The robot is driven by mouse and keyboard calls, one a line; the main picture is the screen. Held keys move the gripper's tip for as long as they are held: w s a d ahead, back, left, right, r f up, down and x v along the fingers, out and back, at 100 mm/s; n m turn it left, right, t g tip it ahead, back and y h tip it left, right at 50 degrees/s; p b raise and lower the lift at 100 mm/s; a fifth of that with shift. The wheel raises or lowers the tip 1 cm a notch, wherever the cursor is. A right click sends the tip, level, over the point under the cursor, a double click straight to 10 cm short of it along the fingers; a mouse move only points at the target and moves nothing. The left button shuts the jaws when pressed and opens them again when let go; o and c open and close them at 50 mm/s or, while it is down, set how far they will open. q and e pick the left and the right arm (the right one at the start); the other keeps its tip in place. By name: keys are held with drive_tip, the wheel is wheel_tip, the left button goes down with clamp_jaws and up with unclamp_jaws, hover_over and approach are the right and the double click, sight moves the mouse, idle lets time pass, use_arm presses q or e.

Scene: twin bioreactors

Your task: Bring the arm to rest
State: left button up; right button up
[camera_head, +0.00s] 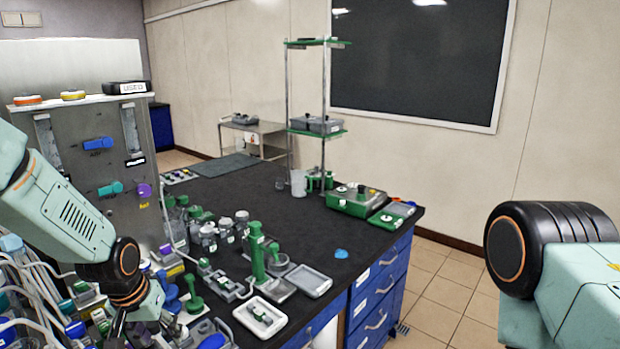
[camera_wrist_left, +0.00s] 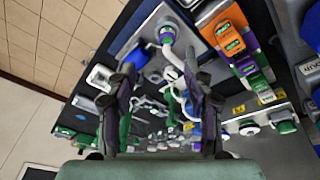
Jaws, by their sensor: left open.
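My left arm (camera_head: 75,215) comes in from the left in the head view and reaches down over the crowded left side of the bench. Its gripper is mostly cut off at the bottom edge there. In the left wrist view my left gripper (camera_wrist_left: 160,100) shows two dark fingers spread apart, with nothing held between them. Tubes and fittings lie beyond the fingers. My right arm (camera_head: 555,255) shows at the right edge of the head view, but its gripper is out of frame.
A grey panel (camera_head: 90,155) with colored knobs stands at the left. Several bottles (camera_head: 208,238), a green stand (camera_head: 256,255) and a white tray (camera_head: 260,317) crowd the near bench. A green-and-grey box (camera_head: 357,200) sits at the far right. The dark bench middle (camera_head: 310,232) is mostly clear.

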use_arm(q)
drive_tip(key=shift+t, duration=0.4)
drive_tip(key=s+d+f+b, duration=0.1)
drive_tip(key=f, duration=0.2)
drive_tip(key=s+d+f+b, duration=0.1)
drive_tip(key=s+f, duration=0.1)
drive_tip(key=f, duration=0.1)
drive_tip(key=s+d+f+b, duration=0.1)
drive_tip(key=s+f, duration=0.1)
drive_tip(key=f, duration=0.1)
drive_tip(key=shift+d, duration=0.2)
drive_tip(key=s+d+f+g+b, duration=0.1)
drive_tip(key=s+f+g+b, duration=0.1)
drive_tip(key=s+f+b, duration=0.5)
drive_tip(key=s+d+f+g+b, duration=0.1)
drive_tip(key=s+f+b, duration=0.6)
drive_tip(key=s+f, duration=1.1)
drive_tip(key=s+d, duration=0.1)
drive_tip(key=s, duration=0.4)
drive_tip(key=shift+s+g+b, duration=0.25)
drive_tip(key=shift+g+b, duration=0.1)
drive_tip(key=shift+g, duration=0.05)
drive_tip(key=shift+s+d+y, duration=0.1)
drive_tip(key=shift+d+y, duration=0.05)
drive_tip(key=shift+y, duration=0.15)
drive_tip(key=shift+c, duration=0.4)
drive_tip(key=shift+w, duration=0.25)
